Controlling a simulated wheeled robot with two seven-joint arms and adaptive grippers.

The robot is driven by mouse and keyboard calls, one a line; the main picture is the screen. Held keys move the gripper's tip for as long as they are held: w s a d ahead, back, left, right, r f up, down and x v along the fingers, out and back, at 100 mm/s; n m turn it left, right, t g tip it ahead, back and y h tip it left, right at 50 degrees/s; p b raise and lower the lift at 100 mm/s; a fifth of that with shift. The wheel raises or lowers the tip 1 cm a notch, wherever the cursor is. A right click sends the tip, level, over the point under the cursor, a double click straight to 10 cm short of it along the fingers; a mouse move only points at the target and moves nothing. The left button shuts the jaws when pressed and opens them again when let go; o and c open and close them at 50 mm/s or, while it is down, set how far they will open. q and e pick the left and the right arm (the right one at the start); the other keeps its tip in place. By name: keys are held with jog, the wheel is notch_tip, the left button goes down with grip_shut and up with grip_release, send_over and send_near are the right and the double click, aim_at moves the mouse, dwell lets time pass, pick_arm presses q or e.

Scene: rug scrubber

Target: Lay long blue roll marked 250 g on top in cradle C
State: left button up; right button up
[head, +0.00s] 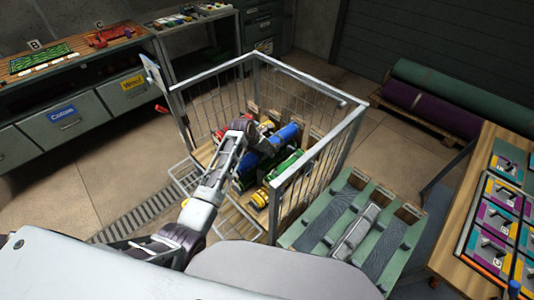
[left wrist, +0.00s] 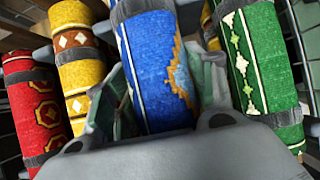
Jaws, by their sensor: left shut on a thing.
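My left gripper (head: 262,140) reaches down into a wire cage trolley and is shut on a blue roll (head: 286,134). In the left wrist view the blue roll (left wrist: 158,72) stands between the two fingers, with an orange and light-blue stepped pattern and a grey band near its top. Its weight mark cannot be read. A sign C (head: 99,25) stands on the bench at the back left, behind a red patterned piece (head: 110,37). I cannot tell which thing is cradle C. My right gripper is not in view.
Green (left wrist: 262,60), yellow (left wrist: 80,50) and red (left wrist: 35,110) rolls crowd the blue one. The cage's wire walls and top rail (head: 305,78) surround them. A green slatted rack (head: 300,238) stands right of the cage, a panelled table (head: 460,250) farther right.

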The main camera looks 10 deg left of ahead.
pick_arm(q)
jog(key=shift+f, duration=1.9)
jog(key=o, duration=1.2)
jog(key=shift+f, duration=0.1)
jog(key=shift+c, duration=0.2)
jog(key=shift+p+v, duration=0.3)
jog(key=shift+v, duration=5.8)
